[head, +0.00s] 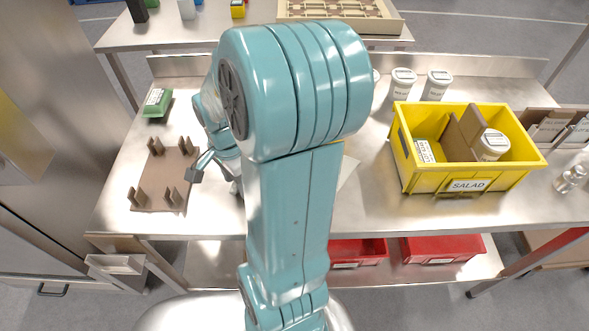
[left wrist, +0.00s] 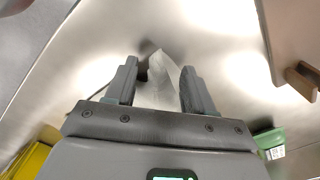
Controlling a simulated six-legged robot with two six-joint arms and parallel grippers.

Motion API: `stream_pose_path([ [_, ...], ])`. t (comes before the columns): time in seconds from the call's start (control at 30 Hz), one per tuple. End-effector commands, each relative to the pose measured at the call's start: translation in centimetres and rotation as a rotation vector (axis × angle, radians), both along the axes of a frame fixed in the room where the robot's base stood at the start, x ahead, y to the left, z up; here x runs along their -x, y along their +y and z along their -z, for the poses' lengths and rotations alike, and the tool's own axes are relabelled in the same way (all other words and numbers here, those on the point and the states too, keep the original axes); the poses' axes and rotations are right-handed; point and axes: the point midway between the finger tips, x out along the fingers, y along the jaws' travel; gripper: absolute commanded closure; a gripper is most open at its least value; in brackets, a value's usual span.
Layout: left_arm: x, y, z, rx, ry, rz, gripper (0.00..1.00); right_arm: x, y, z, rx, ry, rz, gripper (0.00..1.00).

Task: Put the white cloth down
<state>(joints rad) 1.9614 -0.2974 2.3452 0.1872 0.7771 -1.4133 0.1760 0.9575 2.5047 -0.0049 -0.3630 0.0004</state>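The white cloth (left wrist: 158,88) is a pale, peaked shape between the fingers of my left gripper (left wrist: 160,85) in the left wrist view. The two fingers stand wide apart, with no clear squeeze on the cloth. I cannot tell whether the cloth touches the table. In the head view, my left gripper (head: 197,172) shows partly, low over the steel table (head: 210,222), just right of the brown mat. My large teal arm hides much of the area around it. My right gripper is not in view.
The brown mat (head: 163,192) with upright pegs lies left, a green box (head: 157,102) behind it. Right of my arm are a pale flat piece (head: 347,170), a yellow bin (head: 412,170) labelled SALAD and white jars (head: 403,83). The table front left is bare.

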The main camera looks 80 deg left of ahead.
Motion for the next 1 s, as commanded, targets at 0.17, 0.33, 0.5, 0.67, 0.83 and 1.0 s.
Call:
stream_pose_path([
  [0.17,0.1,0.0,-0.4,0.0,0.0,0.0,0.47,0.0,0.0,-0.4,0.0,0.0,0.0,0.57],
  [0.33,0.7,-0.2,-2.3,0.0,0.0,-0.003,0.47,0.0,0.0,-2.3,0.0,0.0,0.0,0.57],
  [0.5,1.2,-0.4,-3.5,0.0,0.0,-0.002,0.47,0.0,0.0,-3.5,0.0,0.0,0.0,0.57],
  [0.67,2.1,-0.8,-6.5,0.0,0.001,-0.005,0.47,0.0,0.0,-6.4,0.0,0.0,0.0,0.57],
  [0.83,3.4,-1.3,-9.6,0.001,0.0,-0.004,0.47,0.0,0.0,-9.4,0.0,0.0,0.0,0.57],
  [1.0,3.9,-1.4,-10.2,0.001,-0.001,-0.001,0.47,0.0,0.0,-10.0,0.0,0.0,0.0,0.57],
])
